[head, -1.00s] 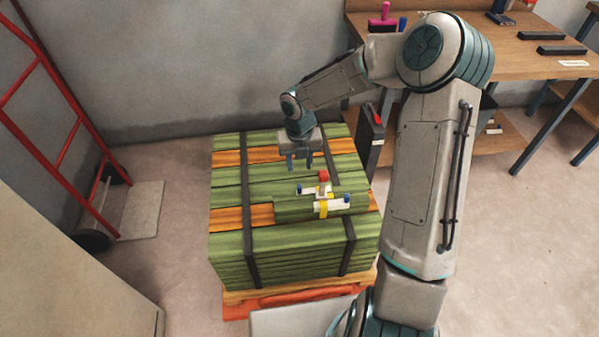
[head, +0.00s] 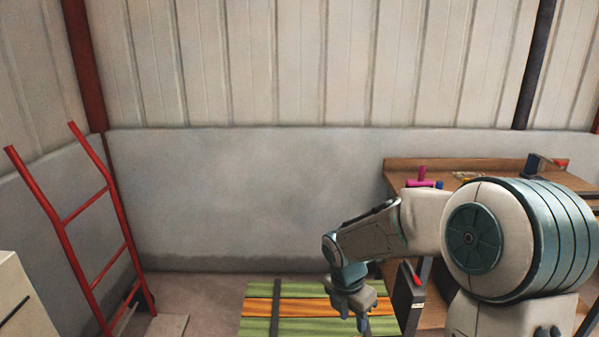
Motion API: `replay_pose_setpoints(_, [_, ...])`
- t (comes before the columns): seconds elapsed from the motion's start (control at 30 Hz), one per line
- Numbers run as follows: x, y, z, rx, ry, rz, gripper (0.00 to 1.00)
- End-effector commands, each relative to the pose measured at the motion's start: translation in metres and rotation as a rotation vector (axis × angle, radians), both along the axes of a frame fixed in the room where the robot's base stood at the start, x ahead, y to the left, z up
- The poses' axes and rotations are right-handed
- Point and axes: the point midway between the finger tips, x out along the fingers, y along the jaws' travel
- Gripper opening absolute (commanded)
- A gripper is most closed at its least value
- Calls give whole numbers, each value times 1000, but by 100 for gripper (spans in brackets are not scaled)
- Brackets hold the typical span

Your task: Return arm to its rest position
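My arm comes in from the right and bends down at the wrist. My gripper (head: 353,317) points downward over the right part of the strapped stack of green and orange boards (head: 258,307). Its two fingers stand apart and nothing shows between them. The gripper is above the stack; the exact height is hard to tell. Only the far part of the stack's top is in view; the rest is cut off by the lower edge of the picture.
A wooden workbench (head: 400,167) with a pink item (head: 421,178) stands at the right, partly behind my arm. A red hand truck (head: 88,203) leans at the left. A pale cabinet (head: 22,303) stands at the lower left. A grey wall (head: 240,195) is behind.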

Motion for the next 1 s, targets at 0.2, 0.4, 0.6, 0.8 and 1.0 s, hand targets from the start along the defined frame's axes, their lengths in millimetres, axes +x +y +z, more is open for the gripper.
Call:
replay_pose_setpoints(0.2, [-44, -15, 54, -24, -143, -558, 37])
replay_pose_setpoints(0.4, [-87, -25, 94, 35, -274, -1092, 37])
replay_pose_setpoints(0.6, [-130, -30, 125, 167, -357, -1626, 37])
replay_pose_setpoints(0.8, [-164, -30, 141, 311, -350, -2057, 37])
replay_pose_setpoints(1.0, [-177, -29, 145, 377, -316, -2253, 37])
